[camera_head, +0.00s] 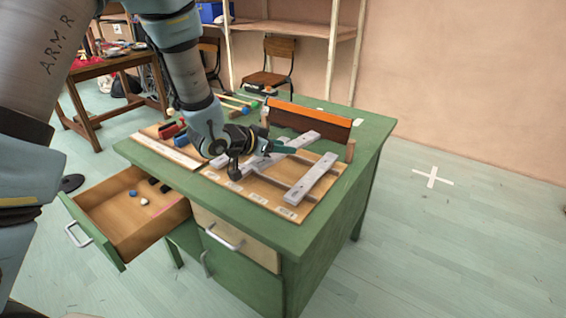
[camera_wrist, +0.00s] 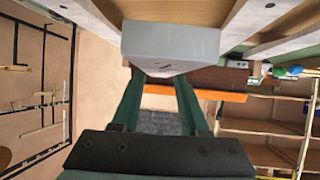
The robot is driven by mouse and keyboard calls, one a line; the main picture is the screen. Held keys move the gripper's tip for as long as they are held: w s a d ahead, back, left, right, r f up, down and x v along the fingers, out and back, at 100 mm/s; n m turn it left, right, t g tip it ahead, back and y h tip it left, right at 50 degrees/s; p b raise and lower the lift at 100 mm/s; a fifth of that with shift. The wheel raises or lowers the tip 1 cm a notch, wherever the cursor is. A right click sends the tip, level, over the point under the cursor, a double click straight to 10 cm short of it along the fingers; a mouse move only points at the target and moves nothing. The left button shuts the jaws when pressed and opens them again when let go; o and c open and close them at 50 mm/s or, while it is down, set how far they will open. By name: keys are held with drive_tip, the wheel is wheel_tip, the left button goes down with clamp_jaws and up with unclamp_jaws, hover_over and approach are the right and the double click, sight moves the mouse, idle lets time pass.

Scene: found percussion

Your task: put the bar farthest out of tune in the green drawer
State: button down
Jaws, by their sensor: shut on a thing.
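My gripper (camera_head: 283,147) is over the wooden board (camera_head: 262,190) on the green desk. In the wrist view its teal fingers (camera_wrist: 160,85) are shut on a grey bar (camera_wrist: 170,45). In the head view a grey bar (camera_head: 300,140) shows at the fingertips; whether it touches the board is unclear. Another grey bar (camera_head: 311,180) lies on the board's right part. A grey piece (camera_head: 219,161) shows beside my wrist, partly hidden. The green drawer (camera_head: 95,231) is pulled open at the desk's left, with a few small items inside.
An orange-topped dark panel (camera_head: 310,119) stands behind the board. Mallets (camera_head: 240,100) lie at the desk's back. A drawer with a pale wooden front (camera_head: 235,238) is shut. Red and blue blocks (camera_head: 175,133) sit left of my wrist.

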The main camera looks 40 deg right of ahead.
sight(260, 161)
drive_tip(key=shift+f+p, duration=0.3)
drive_tip(key=shift+f, duration=2.2)
drive_tip(key=shift+f, duration=0.15)
drive_tip(key=shift+c, duration=2.1)
unclamp_jaws()
drive_tip(key=b+v, duration=0.2)
drive_tip(key=v, duration=0.8)
drive_tip(key=shift+a, duration=0.4)
